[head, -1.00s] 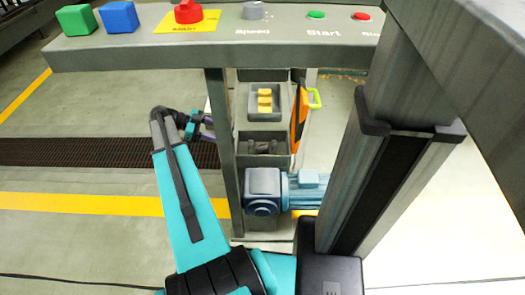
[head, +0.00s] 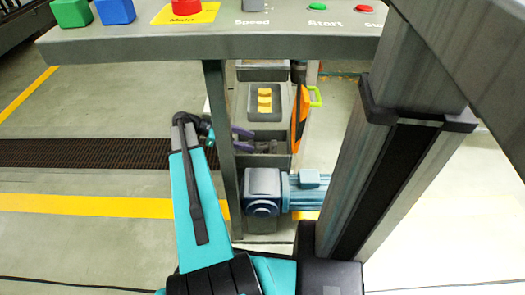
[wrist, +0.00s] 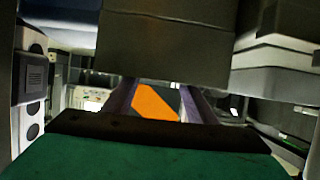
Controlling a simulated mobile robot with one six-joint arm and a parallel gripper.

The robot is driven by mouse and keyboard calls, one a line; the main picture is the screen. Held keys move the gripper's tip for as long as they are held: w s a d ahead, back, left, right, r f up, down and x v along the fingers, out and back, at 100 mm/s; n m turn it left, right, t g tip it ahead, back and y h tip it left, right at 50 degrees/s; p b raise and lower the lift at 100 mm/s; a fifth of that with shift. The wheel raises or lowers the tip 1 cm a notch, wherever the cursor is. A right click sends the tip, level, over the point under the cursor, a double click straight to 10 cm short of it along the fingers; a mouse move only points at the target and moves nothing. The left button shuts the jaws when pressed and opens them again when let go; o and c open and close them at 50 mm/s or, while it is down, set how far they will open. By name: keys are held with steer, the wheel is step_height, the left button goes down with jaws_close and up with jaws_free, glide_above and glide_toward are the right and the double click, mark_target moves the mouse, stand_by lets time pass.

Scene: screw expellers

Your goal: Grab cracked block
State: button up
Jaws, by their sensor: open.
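Small yellow blocks (head: 264,98) sit in a grey tray (head: 281,103) on the machine beyond the console; cracks are too small to make out. My gripper (head: 248,139) is open, with purple fingers reaching right, past the console's leg, into the space just below that tray. Part of it is hidden behind the leg. In the wrist view the fingers (wrist: 160,95) are spread, with an orange panel (wrist: 156,103) seen between them from behind. A dark grey block-shaped part hangs above the fingers there. I see no yellow block in the wrist view.
The console (head: 300,45) with coloured buttons crosses the front, and its leg (head: 222,150) stands close to my arm. A blue motor (head: 264,190) lies below my gripper. The orange panel (head: 298,118) with a green handle (head: 316,97) is on the right.

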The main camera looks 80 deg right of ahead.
mark_target(262, 145)
stand_by(0.3)
steer(key=shift+b+x, duration=1.2)
steer(key=shift+x, duration=0.8)
steer(key=shift+s+f, duration=0.3)
steer(key=shift+s, duration=0.2)
steer(key=shift+c, duration=0.6)
steer(key=c, duration=1.1)
